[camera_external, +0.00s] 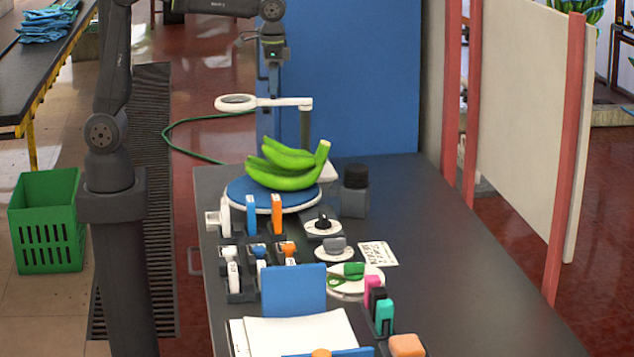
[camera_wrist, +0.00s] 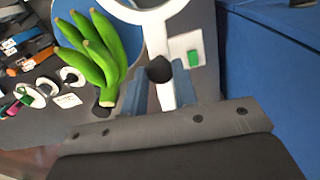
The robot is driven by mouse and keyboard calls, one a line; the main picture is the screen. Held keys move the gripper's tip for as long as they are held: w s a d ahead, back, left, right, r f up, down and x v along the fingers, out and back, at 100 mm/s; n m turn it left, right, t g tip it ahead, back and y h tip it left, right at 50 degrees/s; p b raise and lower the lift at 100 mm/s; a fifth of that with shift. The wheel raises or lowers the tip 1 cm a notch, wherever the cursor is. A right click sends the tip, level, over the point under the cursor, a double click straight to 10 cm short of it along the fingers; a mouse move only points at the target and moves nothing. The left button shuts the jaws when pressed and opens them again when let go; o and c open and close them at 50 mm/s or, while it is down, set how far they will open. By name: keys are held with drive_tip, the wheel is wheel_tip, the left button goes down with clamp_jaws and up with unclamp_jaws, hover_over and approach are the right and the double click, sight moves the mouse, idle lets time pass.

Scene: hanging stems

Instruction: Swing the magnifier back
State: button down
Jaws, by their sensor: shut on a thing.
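The magnifier is white, with a ring-shaped head (camera_external: 236,102) at the left end of a level arm (camera_external: 290,103). The arm joins an upright post at its right end, behind the bananas. My gripper (camera_external: 269,96) reaches down from above and is shut on the arm between head and post. In the wrist view, its two blue-grey fingers (camera_wrist: 162,92) stand either side of the white arm (camera_wrist: 157,42), with a dark knob (camera_wrist: 159,69) between them. The head's ring (camera_wrist: 140,14) is cut off at that view's top edge.
Green bananas (camera_external: 285,166) lie on a round blue plate (camera_external: 240,193), below and beside the magnifier. A dark-lidded jar (camera_external: 355,195) stands to their right. Several small tools and holders fill the bench in front. A blue panel (camera_external: 370,80) rises behind. The bench's right side is clear.

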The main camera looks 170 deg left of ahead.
drive_tip(key=shift+s+a+m, duration=0.45)
drive_tip(key=shift+s+m, duration=0.35)
drive_tip(key=shift+m, duration=0.45)
drive_tip(key=shift+s+a+m, duration=0.4)
drive_tip(key=shift+s+m, duration=0.45)
drive_tip(key=shift+m, duration=0.35)
drive_tip(key=shift+s+a+m, duration=0.45)
drive_tip(key=shift+s+m, duration=0.35)
drive_tip(key=shift+m, duration=0.45)
drive_tip(key=c, duration=1.1)
unclamp_jaws()
drive_tip(key=shift+c, duration=0.2)
drive_tip(key=shift+r, duration=0.1)
wheel_tip(320, 180, up, 17)
